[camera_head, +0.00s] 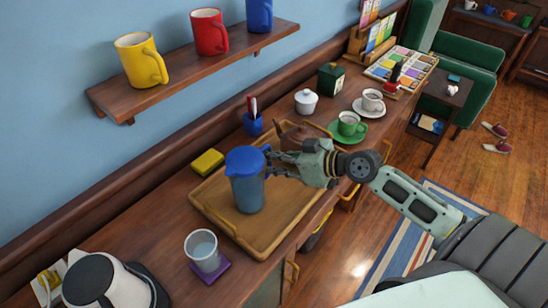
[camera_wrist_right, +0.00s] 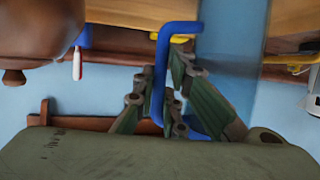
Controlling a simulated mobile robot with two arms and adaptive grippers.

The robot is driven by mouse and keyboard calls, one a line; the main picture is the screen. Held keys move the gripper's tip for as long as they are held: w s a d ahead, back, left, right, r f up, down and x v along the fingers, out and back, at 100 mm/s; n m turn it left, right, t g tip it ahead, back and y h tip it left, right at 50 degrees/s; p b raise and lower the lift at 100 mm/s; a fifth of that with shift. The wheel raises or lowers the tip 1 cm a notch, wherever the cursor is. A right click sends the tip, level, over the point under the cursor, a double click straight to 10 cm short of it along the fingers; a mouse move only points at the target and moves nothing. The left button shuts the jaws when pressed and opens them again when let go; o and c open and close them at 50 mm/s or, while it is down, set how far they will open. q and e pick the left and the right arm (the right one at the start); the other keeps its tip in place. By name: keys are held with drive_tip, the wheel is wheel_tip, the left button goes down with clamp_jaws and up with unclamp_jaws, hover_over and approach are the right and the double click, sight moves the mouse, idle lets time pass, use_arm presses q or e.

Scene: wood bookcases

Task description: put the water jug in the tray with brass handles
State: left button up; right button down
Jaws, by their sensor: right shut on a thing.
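The water jug (camera_head: 249,192) is translucent blue with a solid blue lid. It is upright over the left half of the wooden tray with brass handles (camera_head: 284,208). Its base appears to be at the tray floor; I cannot tell whether it touches. My right gripper (camera_head: 272,164) is on the jug's right side, shut on its handle. In the right wrist view the blue handle (camera_wrist_right: 160,75) passes between the fingers of my right gripper (camera_wrist_right: 172,85), with the jug body (camera_wrist_right: 228,60) beside it. My left gripper is not in view.
A brown teapot (camera_head: 293,134) stands by the tray's far end, partly hidden by my gripper. A yellow sponge (camera_head: 207,162) and a blue pen cup (camera_head: 253,124) are behind the tray. A glass (camera_head: 203,250) on a purple coaster and a kettle (camera_head: 100,283) stand front left.

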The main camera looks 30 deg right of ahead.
drive_tip(key=shift+r, duration=0.1)
drive_tip(key=c, duration=2.3)
unclamp_jaws()
drive_tip(key=o, duration=0.5)
drive_tip(key=b+v, duration=0.2)
drive_tip(key=v, duration=1)
